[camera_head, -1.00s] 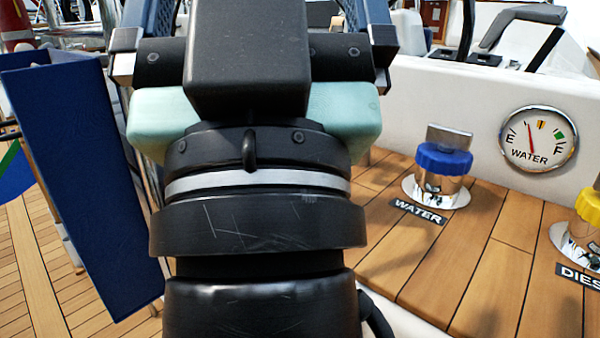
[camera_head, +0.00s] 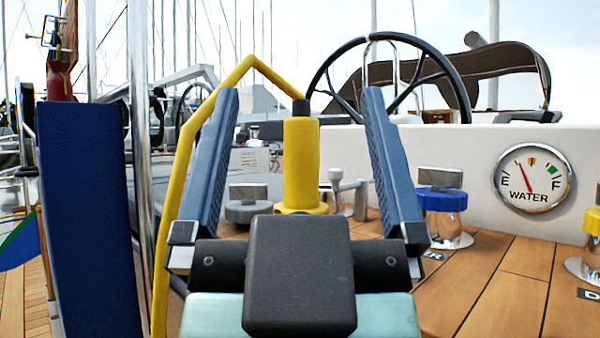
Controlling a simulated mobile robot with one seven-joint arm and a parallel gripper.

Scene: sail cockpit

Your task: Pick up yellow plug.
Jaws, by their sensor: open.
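The yellow plug (camera_head: 300,170) stands upright as a yellow cylinder with a black top. A yellow cable bends up from its top and runs down the left side. My gripper (camera_head: 300,100) is open, with one blue finger on each side of the plug in the picture. Gaps show between the plug and both fingers, and the jaws are not closed on it. How far the plug stands from the fingertips in depth is hard to tell. My gripper's dark body hides the area below the plug's base.
A blue-capped water filler (camera_head: 441,200) stands right of my gripper, with a water gauge (camera_head: 534,177) beyond. A yellow-capped filler (camera_head: 592,222) is at the right edge. A grey-capped fitting (camera_head: 247,210) sits behind the left finger. A blue panel (camera_head: 95,220) stands left.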

